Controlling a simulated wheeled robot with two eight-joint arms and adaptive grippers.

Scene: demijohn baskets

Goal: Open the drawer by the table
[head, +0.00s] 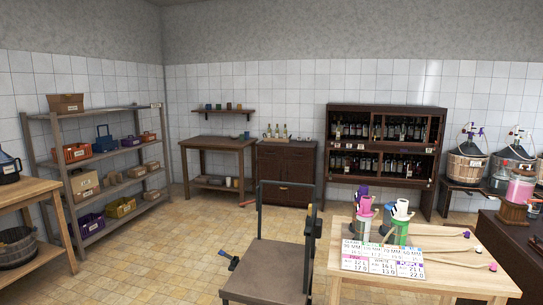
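A dark brown wooden cabinet (287,178) stands against the back wall, close beside the right end of a brown wooden table (217,144). The cabinet's upper front (286,152) looks like a drawer band above two doors, and it appears closed. Its handles are too small to make out clearly.
A dark tool with a blue part (230,261) lies on the floor. Metal shelves (55,180) stand left. Tiled floor (185,240) is open between.

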